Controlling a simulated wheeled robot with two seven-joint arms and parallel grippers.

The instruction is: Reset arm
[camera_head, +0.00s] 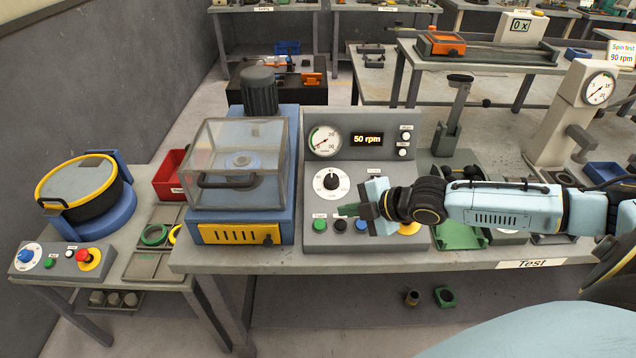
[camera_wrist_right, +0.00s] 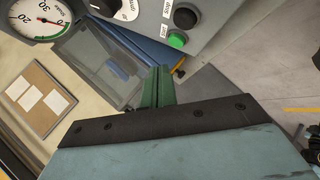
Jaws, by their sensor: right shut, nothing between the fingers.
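My right arm (camera_head: 505,204) comes in from the right and reaches left across the front of the test table. My right gripper (camera_head: 346,210) is shut and empty, its green fingers pressed together in front of the control panel (camera_head: 385,165). The fingertips are close to the green button (camera_head: 319,225) and black button (camera_head: 340,226); I cannot tell contact in the head view. In the right wrist view the shut fingers (camera_wrist_right: 157,86) point towards the panel's lower edge, apart from its green button (camera_wrist_right: 177,40). My left gripper is not in view.
A side table at left holds a round yellow-rimmed drum (camera_head: 80,187) and red bin (camera_head: 168,175).

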